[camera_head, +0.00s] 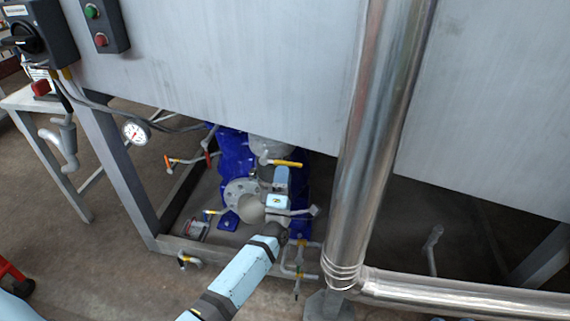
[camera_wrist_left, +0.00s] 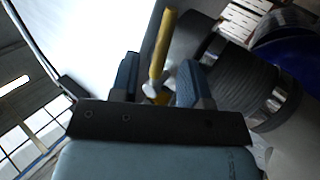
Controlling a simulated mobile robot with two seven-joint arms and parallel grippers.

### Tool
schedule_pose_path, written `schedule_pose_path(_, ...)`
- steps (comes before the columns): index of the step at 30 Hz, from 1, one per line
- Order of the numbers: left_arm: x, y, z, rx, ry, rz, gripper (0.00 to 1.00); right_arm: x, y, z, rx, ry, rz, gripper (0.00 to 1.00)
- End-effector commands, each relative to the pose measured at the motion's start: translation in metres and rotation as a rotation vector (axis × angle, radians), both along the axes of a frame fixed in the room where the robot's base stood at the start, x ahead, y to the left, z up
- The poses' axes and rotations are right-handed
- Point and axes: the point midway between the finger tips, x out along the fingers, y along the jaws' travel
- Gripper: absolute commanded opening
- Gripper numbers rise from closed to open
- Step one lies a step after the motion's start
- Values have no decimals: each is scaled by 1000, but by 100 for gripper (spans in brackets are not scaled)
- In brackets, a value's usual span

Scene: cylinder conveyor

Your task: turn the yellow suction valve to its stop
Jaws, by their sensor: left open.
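The yellow suction valve handle (camera_head: 288,164) sticks out to the right beside the blue pump, under the grey panel. In the left wrist view the yellow handle (camera_wrist_left: 158,48) runs up from between my finger tips, with a pale metal valve part at its lower end. My left gripper (camera_head: 281,176) is just below the handle in the head view. In the wrist view my left gripper (camera_wrist_left: 158,78) is open, with one finger on each side of the handle's lower end. I cannot tell whether a finger touches it. My right gripper is not in view.
A shiny vertical pipe (camera_head: 375,140) stands close to the right of the valve. The grey panel (camera_head: 230,70) hangs above. A blue pump (camera_head: 232,150), a pressure gauge (camera_head: 135,132) and a ribbed hose (camera_wrist_left: 240,75) are nearby. Other small valves sit at the left.

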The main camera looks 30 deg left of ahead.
Motion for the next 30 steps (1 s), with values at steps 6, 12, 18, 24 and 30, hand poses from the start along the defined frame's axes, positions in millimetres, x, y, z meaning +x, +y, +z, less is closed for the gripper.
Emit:
schedule_pose_path(6, -25, -7, -16, 0, -1, 1, 42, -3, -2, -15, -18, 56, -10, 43)
schedule_pose_path(12, -30, -9, -20, -1, -2, 0, 42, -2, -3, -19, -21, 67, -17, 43)
schedule_pose_path(18, -30, -9, -20, -1, -2, 0, 42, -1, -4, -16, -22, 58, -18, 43)
schedule_pose_path(24, -30, -9, -20, 2, -1, 0, 42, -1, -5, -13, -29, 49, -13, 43)
schedule_pose_path(30, -54, -33, 4, 208, 96, -24, 42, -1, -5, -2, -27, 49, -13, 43)
